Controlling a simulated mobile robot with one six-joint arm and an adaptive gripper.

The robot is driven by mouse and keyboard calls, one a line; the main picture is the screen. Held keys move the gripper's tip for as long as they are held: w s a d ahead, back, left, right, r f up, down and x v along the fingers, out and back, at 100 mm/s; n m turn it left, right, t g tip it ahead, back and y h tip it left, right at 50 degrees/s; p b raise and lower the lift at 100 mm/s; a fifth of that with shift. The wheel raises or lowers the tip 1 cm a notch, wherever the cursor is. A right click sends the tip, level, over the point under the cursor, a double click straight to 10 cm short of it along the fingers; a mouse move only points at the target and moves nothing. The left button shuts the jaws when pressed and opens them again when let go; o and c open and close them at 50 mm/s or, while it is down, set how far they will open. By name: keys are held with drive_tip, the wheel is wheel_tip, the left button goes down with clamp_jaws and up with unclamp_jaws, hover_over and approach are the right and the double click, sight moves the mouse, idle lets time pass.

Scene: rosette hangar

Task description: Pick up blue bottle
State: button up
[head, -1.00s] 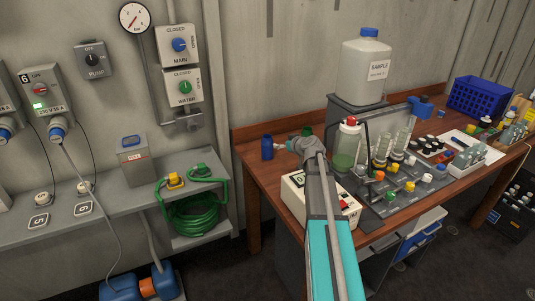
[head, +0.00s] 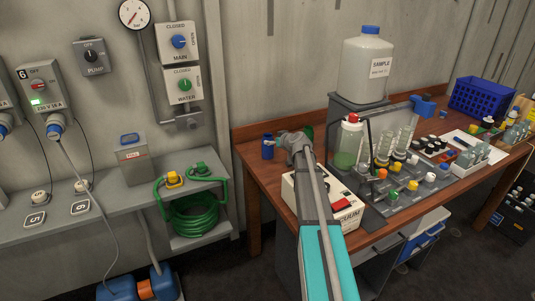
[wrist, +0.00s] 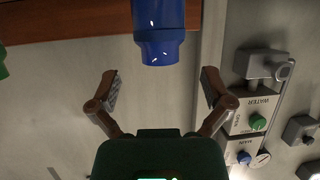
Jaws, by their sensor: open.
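The blue bottle (head: 267,149) stands upright near the left back corner of the wooden bench. In the wrist view the blue bottle (wrist: 162,30) appears upside down at the top centre, its narrower top end pointing toward my gripper. My gripper (wrist: 160,84) is open and empty, with one finger on each side of the bottle's line. The bottle lies just beyond the fingertips, and I see no contact. In the head view my gripper (head: 279,143) is right beside the bottle, and its fingers are mostly hidden by my arm.
A green object (head: 307,132) stands just right of my gripper. A white vacuum box (head: 345,212), a green-filled bottle with a red cap (head: 348,146) and a SAMPLE jug (head: 366,72) are further right. The wall with valve panels (head: 182,84) is behind and left. The bench (head: 262,178) is clear in front of the bottle.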

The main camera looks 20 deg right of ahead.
sight(270, 139)
drive_tip(key=shift+w+f, duration=0.15)
drive_tip(key=shift+w, duration=0.15)
drive_tip(key=shift+b+x, duration=0.95)
drive_tip(key=shift+x, duration=1.7)
drive_tip(key=c, duration=0.8)
